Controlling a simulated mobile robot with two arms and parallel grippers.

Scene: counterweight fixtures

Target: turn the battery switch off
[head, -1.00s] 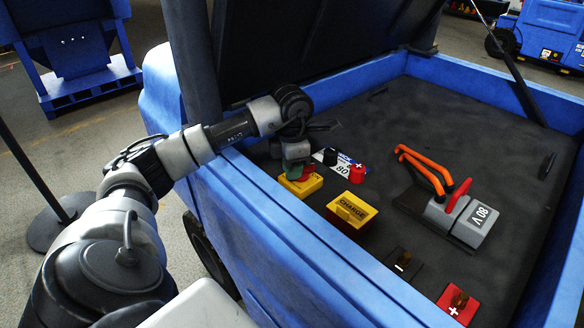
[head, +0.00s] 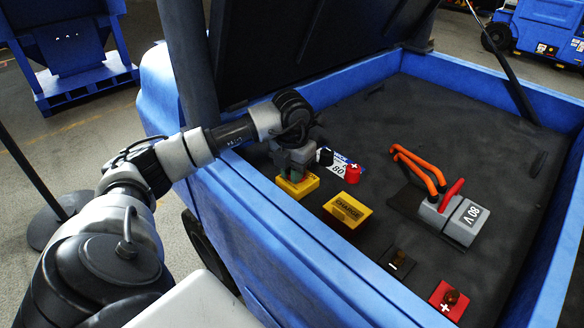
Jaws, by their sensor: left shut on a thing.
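The battery switch appears to be the small yellow box (head: 299,188) near the left wall of the blue compartment. My left gripper (head: 295,175) comes down on it from above and is shut on its handle. The fingers and wrist hide the handle and the top of the box, so I cannot tell which way the handle points. My right gripper is not in view.
A yellow box marked CHARGE (head: 348,210) sits close by. Blue walls (head: 300,235) and a raised lid (head: 300,45) bound the compartment.

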